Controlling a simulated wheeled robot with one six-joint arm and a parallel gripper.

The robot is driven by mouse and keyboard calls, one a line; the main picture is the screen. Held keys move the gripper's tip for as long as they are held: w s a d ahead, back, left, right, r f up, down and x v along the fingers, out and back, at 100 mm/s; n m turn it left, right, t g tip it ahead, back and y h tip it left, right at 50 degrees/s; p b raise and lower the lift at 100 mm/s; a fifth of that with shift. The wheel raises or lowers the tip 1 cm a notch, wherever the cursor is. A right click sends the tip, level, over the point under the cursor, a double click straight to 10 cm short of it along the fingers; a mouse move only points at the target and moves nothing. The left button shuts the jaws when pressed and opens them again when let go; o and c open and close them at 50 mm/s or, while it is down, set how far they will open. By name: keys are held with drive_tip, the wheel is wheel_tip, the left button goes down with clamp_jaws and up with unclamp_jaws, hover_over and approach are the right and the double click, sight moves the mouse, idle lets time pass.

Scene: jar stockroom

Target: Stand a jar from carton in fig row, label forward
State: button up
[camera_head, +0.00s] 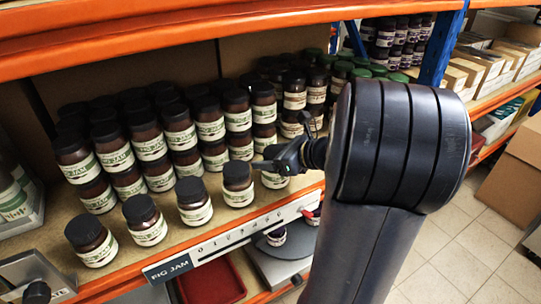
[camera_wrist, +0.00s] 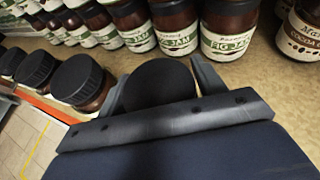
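In the head view, fig jam jars stand on the shelf in a front row along the FIG JAM rail (camera_head: 168,268): a leftmost jar (camera_head: 91,241), then others up to a jar (camera_head: 238,185) left of my gripper (camera_head: 272,164). Their pale labels face forward. My gripper reaches in from the right, with its fingers on either side of one dark-lidded jar (camera_wrist: 160,84), close against it. That jar's label shows partly under the gripper in the head view (camera_head: 274,181) and is hidden in the wrist view. It appears upright, roughly in line with the row.
Fig jars (camera_wrist: 176,30) stand close behind the held jar. A differently labelled jar (camera_wrist: 300,30) is at right in the wrist view. A grey divider (camera_head: 35,275) is at lower left, a red crate (camera_head: 212,283) below, and a brown carton (camera_head: 515,180) at right.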

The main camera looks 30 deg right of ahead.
sight(271, 150)
drive_tip(key=shift+o, duration=1.2)
drive_tip(key=shift+r, duration=0.1)
drive_tip(key=shift+s+d+r, duration=0.1)
drive_tip(key=shift+r, duration=0.05)
drive_tip(key=v, duration=1.1)
drive_tip(key=shift+s+d+b, duration=0.15)
drive_tip(key=shift+s+b, duration=0.1)
drive_tip(key=shift+b, duration=0.1)
drive_tip(key=shift+w+r, duration=0.1)
drive_tip(key=p+x, duration=0.1)
drive_tip(key=x, duration=1.1)
drive_tip(key=shift+r, duration=1.75)
